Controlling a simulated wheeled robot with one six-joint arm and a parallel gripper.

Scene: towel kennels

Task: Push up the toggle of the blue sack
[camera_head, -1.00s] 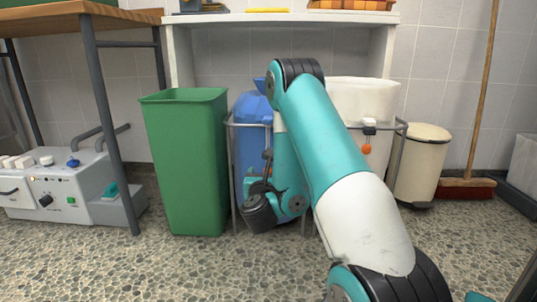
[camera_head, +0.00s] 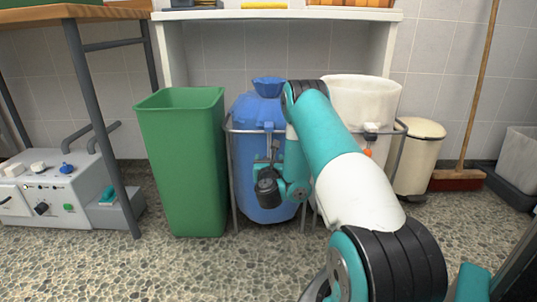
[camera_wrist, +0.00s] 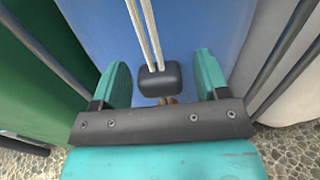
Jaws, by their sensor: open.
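The blue sack (camera_head: 250,114) hangs in a metal rack, its top gathered into a narrow neck with a flared mouth. Its toggle (camera_wrist: 158,82) is a small black block on two pale cords running up the sack's front in the wrist view. My gripper (camera_wrist: 164,77) is open, with one teal finger on each side of the toggle. A gap shows between each finger and the toggle, and the sack lies behind. In the head view my wrist (camera_head: 285,180) is in front of the sack and the fingertips are hard to make out.
A green bin (camera_head: 183,165) stands close on the left. A white sack (camera_head: 362,95) with an orange-ended toggle (camera_head: 368,152) hangs on the right of the same rack (camera_head: 233,130). A cream pedal bin (camera_head: 418,160) and a broom (camera_head: 470,110) stand farther right. A white shelf (camera_head: 280,15) is above.

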